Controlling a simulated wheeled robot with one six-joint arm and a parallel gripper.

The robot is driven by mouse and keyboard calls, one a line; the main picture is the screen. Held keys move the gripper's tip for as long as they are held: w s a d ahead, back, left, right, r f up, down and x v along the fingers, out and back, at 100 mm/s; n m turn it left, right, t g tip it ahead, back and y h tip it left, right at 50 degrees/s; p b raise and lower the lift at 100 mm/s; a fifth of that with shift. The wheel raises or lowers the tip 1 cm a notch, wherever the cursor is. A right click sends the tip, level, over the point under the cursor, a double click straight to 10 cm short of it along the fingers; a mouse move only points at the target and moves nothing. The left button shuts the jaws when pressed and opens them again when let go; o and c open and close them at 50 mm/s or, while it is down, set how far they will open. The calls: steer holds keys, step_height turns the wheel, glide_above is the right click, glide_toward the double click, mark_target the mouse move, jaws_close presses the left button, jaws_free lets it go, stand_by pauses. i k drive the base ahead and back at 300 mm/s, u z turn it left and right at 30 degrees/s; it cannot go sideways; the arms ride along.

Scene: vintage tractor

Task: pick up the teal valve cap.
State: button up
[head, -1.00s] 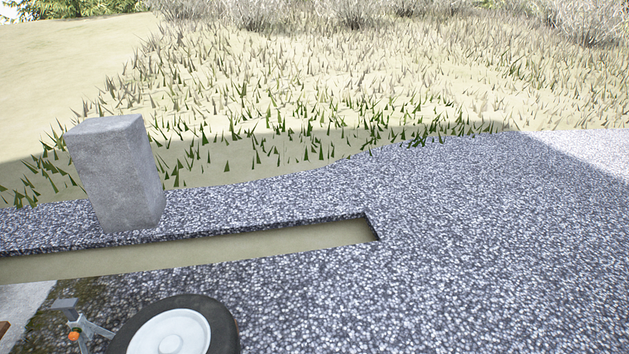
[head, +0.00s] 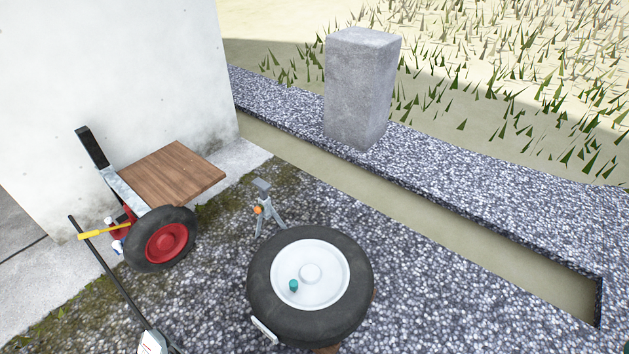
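The teal valve cap (head: 293,285) is a small teal piece on the white hub of a large wheel (head: 259,277) that lies flat, tyre around it. It sits left of and in front of the hub's raised centre. Nothing covers it. My gripper is not in view.
A grey jack stand (head: 265,208) stands just behind the wheel. A hand cart with a wooden board (head: 168,173) and red wheel is at left by a white wall (head: 110,70). A stone post (head: 360,90) stands behind a sunken channel (head: 430,225). Gravel at right is open.

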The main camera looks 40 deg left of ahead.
mark_target(294, 284)
steer(key=u, duration=1)
steer(key=i, duration=0.95)
steer(key=u, duration=0.75)
